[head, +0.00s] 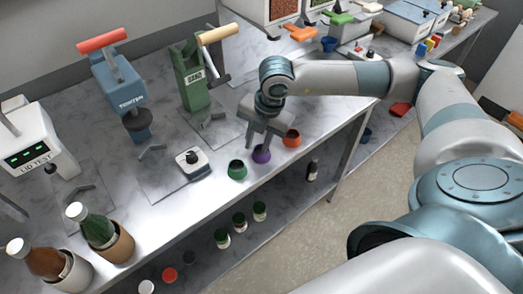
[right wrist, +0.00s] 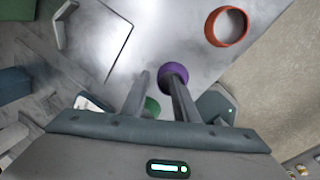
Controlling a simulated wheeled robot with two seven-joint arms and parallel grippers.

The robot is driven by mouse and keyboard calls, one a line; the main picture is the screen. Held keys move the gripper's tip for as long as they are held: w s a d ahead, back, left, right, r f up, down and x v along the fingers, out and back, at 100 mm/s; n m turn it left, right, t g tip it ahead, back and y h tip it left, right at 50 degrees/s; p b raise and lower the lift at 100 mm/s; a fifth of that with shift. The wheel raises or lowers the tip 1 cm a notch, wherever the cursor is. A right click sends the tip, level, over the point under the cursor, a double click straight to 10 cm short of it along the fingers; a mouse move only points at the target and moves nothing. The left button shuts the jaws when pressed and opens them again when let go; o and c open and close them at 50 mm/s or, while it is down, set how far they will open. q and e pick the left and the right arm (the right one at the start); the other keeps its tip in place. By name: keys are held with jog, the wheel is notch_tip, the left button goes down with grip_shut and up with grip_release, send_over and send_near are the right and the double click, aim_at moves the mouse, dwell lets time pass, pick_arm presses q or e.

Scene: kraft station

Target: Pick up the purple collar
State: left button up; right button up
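The purple collar (head: 261,155) is a short round ring on the marble bench top, between a green collar (head: 237,169) and an orange collar (head: 291,138). My right gripper (head: 263,142) points down above it, with its fingers apart and empty. In the right wrist view the purple collar (right wrist: 173,73) shows at the tip of the right-hand finger, which hides part of it. The green collar (right wrist: 152,105) shows partly between the fingers; the orange collar (right wrist: 227,27) is clear at the upper right. I cannot tell whether a finger touches the purple collar. My left gripper is not in view.
A green press (head: 193,80) and a blue press (head: 120,85) stand behind. A small white device (head: 193,160) sits left of the collars. The bench's front edge lies close to the collars. A lower shelf holds small jars (head: 240,222). Two bottles (head: 97,228) stand at front left.

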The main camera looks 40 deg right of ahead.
grip_shut()
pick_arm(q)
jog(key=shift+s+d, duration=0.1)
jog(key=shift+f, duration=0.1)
pick_arm(e)
jog(key=shift+r, duration=0.15)
jog(key=shift+r+b, duration=0.45)
jog(key=shift+r, duration=0.1)
notch_tip(320, 180, up, 2)
jog(key=shift+w+r+b, duration=0.1)
jog(key=shift+r+b, duration=0.1)
jog(key=shift+b, duration=0.45)
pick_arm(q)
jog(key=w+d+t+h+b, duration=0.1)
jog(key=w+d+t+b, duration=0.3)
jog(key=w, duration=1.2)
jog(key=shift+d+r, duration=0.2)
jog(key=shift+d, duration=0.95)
pick_arm(e)
jog(key=s+d+r, duration=0.6)
jog(key=d+r, duration=0.1)
jog(key=d, duration=0.2)
jog(key=shift+s+d+r, duration=0.15)
jog(key=shift+s+d, duration=0.15)
jog(key=shift+d, duration=0.05)
